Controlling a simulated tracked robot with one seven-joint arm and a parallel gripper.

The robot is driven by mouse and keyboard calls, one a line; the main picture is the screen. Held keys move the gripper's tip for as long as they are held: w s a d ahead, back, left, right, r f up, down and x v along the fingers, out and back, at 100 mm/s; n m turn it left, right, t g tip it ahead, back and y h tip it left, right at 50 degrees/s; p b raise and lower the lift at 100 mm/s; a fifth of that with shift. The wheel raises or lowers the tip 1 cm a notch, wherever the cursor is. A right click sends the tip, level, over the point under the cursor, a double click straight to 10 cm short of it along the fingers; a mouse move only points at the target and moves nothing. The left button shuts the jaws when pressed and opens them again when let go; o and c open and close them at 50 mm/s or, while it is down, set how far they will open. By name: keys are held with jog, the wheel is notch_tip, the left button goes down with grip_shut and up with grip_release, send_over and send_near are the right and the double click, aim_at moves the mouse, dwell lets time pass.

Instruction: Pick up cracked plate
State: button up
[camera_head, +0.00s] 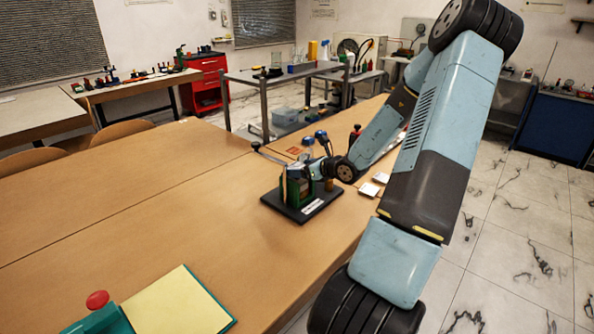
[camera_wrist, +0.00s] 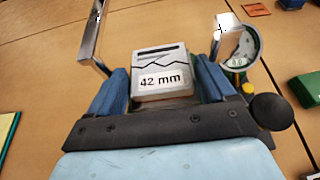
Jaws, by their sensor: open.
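The cracked plate (camera_wrist: 158,62) is pale grey, with a jagged black line and a "42 mm" label. In the wrist view it stands between the two blue fingers of my gripper (camera_wrist: 162,80). The fingers are open, one on each side of it; I cannot tell whether either touches it. The plate is at the gauge rig, whose black base (camera_head: 304,209) stands on the table in the head view. My gripper (camera_head: 320,168) reaches into the rig from the right there. The plate is not clear in the head view, and its lower edge is hidden in the wrist view.
Metal posts (camera_wrist: 92,32) and a round dial (camera_wrist: 243,45) flank the plate. A black knob (camera_wrist: 271,111) and a green block (camera_wrist: 306,90) are at right. Small white plates (camera_head: 370,189) lie near the table's right edge. The table's (camera_head: 120,225) left side is mostly clear.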

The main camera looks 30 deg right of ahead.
jog(key=c, duration=0.8)
jog(key=shift+c, duration=0.2)
jog(key=shift+r, duration=0.1)
